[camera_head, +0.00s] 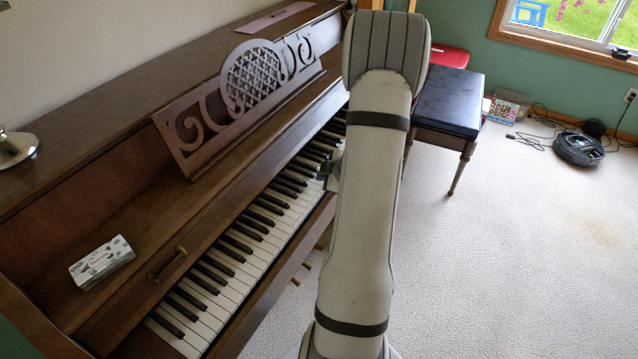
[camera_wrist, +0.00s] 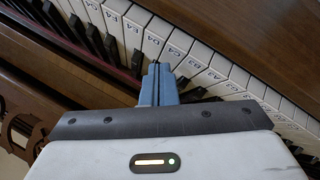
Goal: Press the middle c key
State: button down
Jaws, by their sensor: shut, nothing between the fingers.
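In the wrist view the white keys carry small note labels. A white key just beyond my fingertips (camera_wrist: 174,50) seems to be labelled C4, the middle C, but the print is too small to be sure. My gripper (camera_wrist: 158,70) is shut and empty, its blue fingers over the keys by the black keys' ends. I cannot tell whether the tips touch a key. In the head view my arm hides most of the gripper.
A carved music stand (camera_head: 240,90) rises behind the keys. A dark padded bench (camera_head: 450,100) stands beyond my arm. Carpet at the right is mostly clear, with a robot vacuum (camera_head: 578,148) farther off.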

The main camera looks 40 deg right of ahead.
jog(key=shift+f+b, duration=0.3)
jog(key=shift+f, duration=0.15)
dwell(0.4)
jog(key=shift+r, duration=0.1)
jog(key=shift+r+p, duration=0.8)
jog(key=shift+p, duration=0.15)
notch_tip(320, 180, up, 5)
jog(key=p, duration=0.5)
jog(key=shift+r, duration=0.1)
